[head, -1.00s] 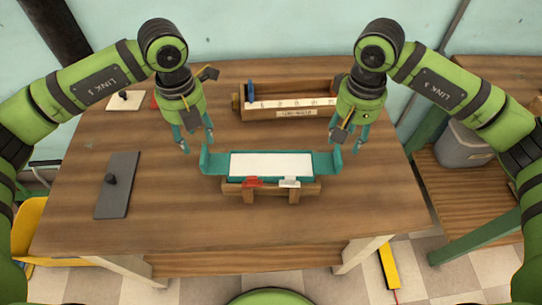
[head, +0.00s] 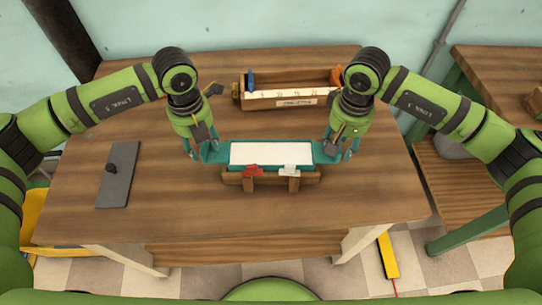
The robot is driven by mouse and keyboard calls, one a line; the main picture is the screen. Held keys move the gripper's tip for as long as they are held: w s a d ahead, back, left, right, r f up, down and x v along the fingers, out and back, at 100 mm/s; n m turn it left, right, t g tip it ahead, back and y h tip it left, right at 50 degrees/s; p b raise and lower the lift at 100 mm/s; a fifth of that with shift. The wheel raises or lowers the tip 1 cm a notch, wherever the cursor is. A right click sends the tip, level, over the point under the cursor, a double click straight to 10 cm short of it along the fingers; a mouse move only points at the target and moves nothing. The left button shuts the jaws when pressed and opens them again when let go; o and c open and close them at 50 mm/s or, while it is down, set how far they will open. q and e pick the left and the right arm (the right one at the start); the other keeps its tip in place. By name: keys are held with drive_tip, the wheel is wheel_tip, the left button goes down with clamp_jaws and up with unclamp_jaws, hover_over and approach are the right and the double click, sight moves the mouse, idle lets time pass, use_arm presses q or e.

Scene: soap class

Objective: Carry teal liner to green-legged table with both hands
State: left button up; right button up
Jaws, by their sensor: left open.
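The teal liner (head: 271,166), with a white slab in it, sits on a wooden stand (head: 309,178) at the middle of the near table. A red clip (head: 252,170) and a white clip (head: 289,171) show at its front. My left gripper (head: 203,155) is open at the liner's left end. My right gripper (head: 342,156) is at the liner's right end; its fingers appear apart, with no clear grip on the liner. The green-legged table (head: 480,214) stands at the right, partly behind my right arm.
A wooden box (head: 285,113) with a ruled white strip lies behind the liner. A grey plate with a black knob (head: 118,180) lies at the left. A yellow bar (head: 388,255) is on the floor between the tables. A grey bin (head: 452,146) sits on the green-legged table's lower shelf.

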use_arm(q)
clamp_jaws()
use_arm(e)
clamp_jaws()
use_arm(q)
drive_tip(key=shift+r, duration=0.1)
use_arm(e)
drive_tip(key=shift+r, duration=0.1)
